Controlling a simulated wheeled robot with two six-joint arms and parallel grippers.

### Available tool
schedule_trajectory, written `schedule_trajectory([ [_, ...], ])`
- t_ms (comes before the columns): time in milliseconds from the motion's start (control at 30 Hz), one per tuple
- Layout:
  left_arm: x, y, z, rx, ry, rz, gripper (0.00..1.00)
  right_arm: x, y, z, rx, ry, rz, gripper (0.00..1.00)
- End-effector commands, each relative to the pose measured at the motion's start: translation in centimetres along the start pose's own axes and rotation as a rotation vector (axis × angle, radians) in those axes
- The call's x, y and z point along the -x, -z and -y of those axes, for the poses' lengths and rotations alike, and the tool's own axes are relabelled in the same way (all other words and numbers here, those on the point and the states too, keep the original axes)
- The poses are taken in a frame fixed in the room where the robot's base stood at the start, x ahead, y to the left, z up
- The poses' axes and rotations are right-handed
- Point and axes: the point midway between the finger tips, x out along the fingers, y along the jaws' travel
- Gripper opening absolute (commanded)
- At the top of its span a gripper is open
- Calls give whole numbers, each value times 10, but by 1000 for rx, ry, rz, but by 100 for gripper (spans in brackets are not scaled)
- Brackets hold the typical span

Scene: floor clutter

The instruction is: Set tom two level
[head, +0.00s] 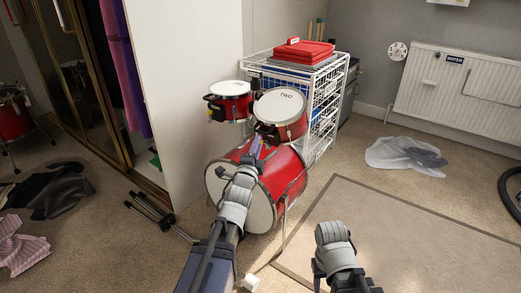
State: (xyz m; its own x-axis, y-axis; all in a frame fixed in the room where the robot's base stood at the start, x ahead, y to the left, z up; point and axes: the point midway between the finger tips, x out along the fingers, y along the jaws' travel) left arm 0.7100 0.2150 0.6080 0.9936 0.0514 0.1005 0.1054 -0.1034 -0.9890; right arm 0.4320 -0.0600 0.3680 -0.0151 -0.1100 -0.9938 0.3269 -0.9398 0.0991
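Tom two (282,108) is a red drum with a white head marked "TWO", mounted above the red bass drum (284,172). Its head tilts steeply toward me. The other red tom (231,104) sits to its left with its head much flatter. My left gripper (257,146) is at the lower left of tom two, close to the dark bracket (268,133) between the tom and the bass drum. I cannot tell whether it touches the bracket or how far its fingers are apart. My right forearm shows at the bottom, but its gripper is not visible.
A white wire basket rack (322,105) with a red case (303,51) on top stands close behind tom two. A folded black stand (152,212) lies left of the bass drum. A rug (400,235) covers the right floor, with a white cloth (392,153) beyond it.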

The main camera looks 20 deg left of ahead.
Motion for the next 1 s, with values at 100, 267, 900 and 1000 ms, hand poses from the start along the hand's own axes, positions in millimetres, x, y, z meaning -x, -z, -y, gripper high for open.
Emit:
schedule_trajectory([
  [100, 1, -4, -5, -32, 38, -5, 27, -14, 1, 1, 0, 0, 0, 50],
  [267, 1, -5, -2, -43, 51, -6, 27, -14, 1, 1, 0, 0, 0, 50],
  [900, -64, -4, 1, -40, 48, -6, 27, -3, 0, 0, 0, 0, 0, 50],
  [1000, -75, -4, 2, -40, 48, -6, 27, -2, 0, 0, 0, 0, 1, 50],
])
